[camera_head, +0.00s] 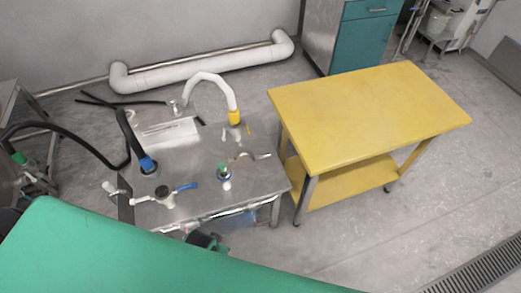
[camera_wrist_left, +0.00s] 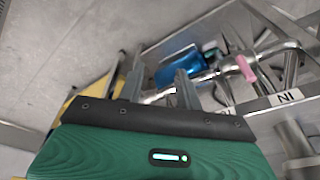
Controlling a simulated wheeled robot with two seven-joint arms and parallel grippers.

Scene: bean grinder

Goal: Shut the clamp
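I cannot clearly make out the clamp. In the left wrist view, a metal pipe fitting with a pink handle (camera_wrist_left: 246,68) lies to the right of my left gripper (camera_wrist_left: 160,85). A shiny blue part (camera_wrist_left: 180,67) sits just beyond the fingertips. The gripper's two grey fingers are apart, and nothing is clearly held between them. In the head view, a dark and green piece that seems to be my left gripper (camera_head: 207,241) is at the near side of the metal cart (camera_head: 200,158), partly hidden by a large green shape. My right gripper is not seen.
The cart top carries a blue-handled valve (camera_head: 184,187), a green-topped fitting (camera_head: 224,171), a white hose with a yellow end (camera_head: 234,116) and a black hose with a blue collar (camera_head: 147,163). A yellow table (camera_head: 365,110) stands close on the right, its top bare. Floor is open at lower right.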

